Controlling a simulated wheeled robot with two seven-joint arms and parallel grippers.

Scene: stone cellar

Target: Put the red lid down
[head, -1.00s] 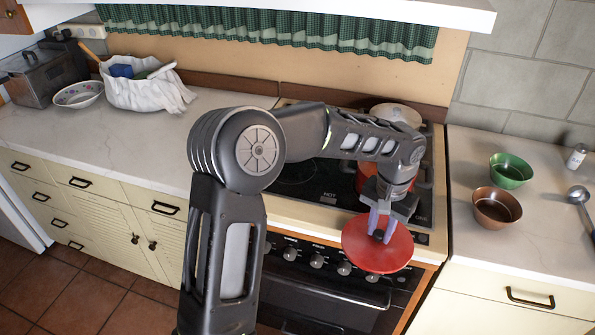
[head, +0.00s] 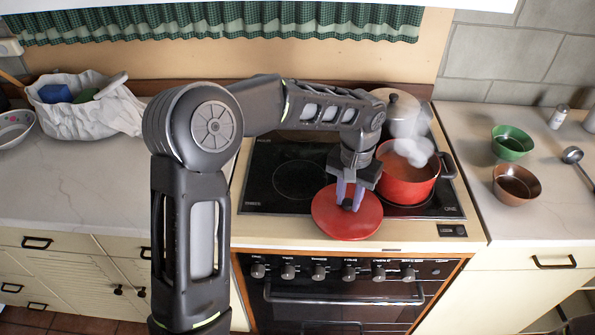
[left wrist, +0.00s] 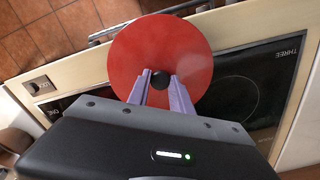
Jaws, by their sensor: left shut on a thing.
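The red lid (head: 335,222) is round and flat with a black knob. My left gripper (head: 349,198) is shut on the knob from above. In the head view the lid is over the front edge of the black hob (head: 275,180), left of the red pot; I cannot tell whether it touches the surface. The lid also fills the upper middle of the left wrist view (left wrist: 150,45), with my left gripper's fingers (left wrist: 160,85) at its knob. The red pot (head: 407,183) stands uncovered on the hob with steam rising from it. My right gripper is not in view.
A pot with a pale lid (head: 398,102) stands behind the red pot. On the right counter are a green bowl (head: 512,142), a brown bowl (head: 516,184) and a ladle (head: 573,156). A white cloth-lined basket (head: 90,115) stands on the left counter. The left hob area is clear.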

